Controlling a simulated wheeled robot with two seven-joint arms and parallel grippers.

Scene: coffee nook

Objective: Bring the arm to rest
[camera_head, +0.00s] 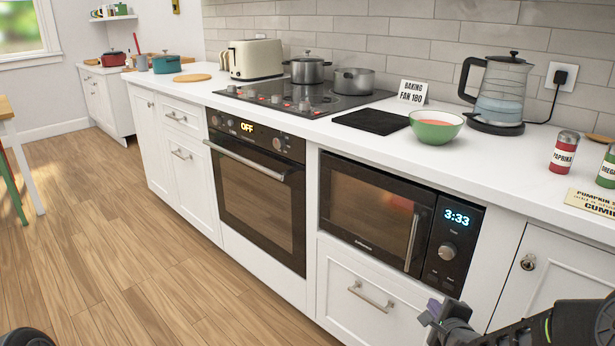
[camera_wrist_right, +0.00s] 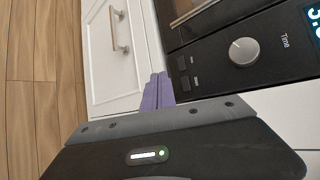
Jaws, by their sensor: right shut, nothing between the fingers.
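My right gripper (camera_head: 438,314) is at the lower right of the head view, in front of the white cabinets, just below the microwave (camera_head: 400,220). Its purple fingers are shut with nothing between them. In the right wrist view the closed fingertips (camera_wrist_right: 157,92) point toward the cabinet front near the microwave's control panel (camera_wrist_right: 240,50). My right arm comes in from the lower right corner. My left gripper does not show.
The white counter (camera_head: 300,125) holds a green bowl (camera_head: 435,127), a kettle (camera_head: 500,90), pots on the hob (camera_head: 305,95), a toaster (camera_head: 255,60) and spice jars (camera_head: 563,152). The oven (camera_head: 255,190) reads OFF and its door is shut. The wooden floor (camera_head: 100,240) at left is clear.

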